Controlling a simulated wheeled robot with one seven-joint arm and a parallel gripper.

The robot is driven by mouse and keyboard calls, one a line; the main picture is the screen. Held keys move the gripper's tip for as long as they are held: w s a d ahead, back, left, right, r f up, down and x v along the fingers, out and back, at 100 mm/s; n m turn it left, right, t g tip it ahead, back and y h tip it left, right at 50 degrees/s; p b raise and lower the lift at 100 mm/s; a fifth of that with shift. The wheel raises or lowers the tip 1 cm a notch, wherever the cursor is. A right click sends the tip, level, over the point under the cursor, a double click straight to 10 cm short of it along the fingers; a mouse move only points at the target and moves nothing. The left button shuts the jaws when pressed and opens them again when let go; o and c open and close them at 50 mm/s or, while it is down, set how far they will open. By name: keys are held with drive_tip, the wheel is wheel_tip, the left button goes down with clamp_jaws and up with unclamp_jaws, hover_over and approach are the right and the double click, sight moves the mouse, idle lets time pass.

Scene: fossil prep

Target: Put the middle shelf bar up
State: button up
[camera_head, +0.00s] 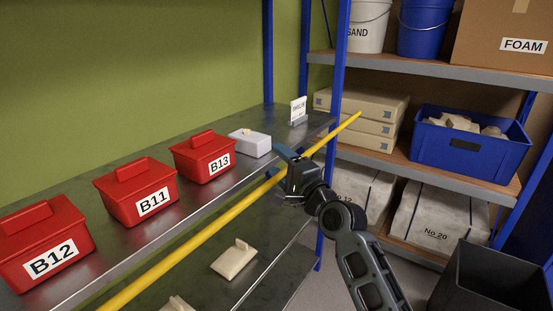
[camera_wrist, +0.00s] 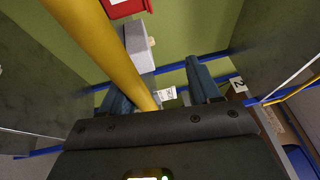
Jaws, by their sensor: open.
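The yellow bar (camera_head: 205,233) runs along the front of the grey middle shelf (camera_head: 110,238), roughly in line with its front edge. Its far end reaches past the blue post at the right. My gripper (camera_head: 287,166) is at the bar's right part, just off the shelf edge, with its jaws open. In the wrist view the bar (camera_wrist: 98,45) comes from the top left and passes close to the left finger of my gripper (camera_wrist: 155,78), with a wide gap to the right finger. I cannot tell whether the bar touches a finger.
Red boxes B12 (camera_head: 43,243), B11 (camera_head: 137,192) and B13 (camera_head: 204,157), a pale grey box (camera_head: 249,143) and a white card (camera_head: 298,110) stand on the shelf. A pale piece (camera_head: 235,260) lies on the shelf below. A loaded rack (camera_head: 435,180) and dark bin (camera_head: 490,285) are right.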

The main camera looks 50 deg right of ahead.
drive_tip(key=s, duration=0.1)
drive_tip(key=s+a+r+p, duration=0.1)
drive_tip(key=s, duration=0.1)
drive_tip(key=s+r+p, duration=0.1)
drive_tip(key=shift+s+a, duration=0.2)
drive_tip(key=shift+a, duration=0.15)
idle(0.3)
drive_tip(key=r+b+v, duration=0.1)
drive_tip(key=v, duration=0.6)
drive_tip(key=shift+s+a+f+b, duration=0.15)
drive_tip(key=shift+s+f+b, duration=0.2)
drive_tip(key=shift+f, duration=0.2)
idle(0.4)
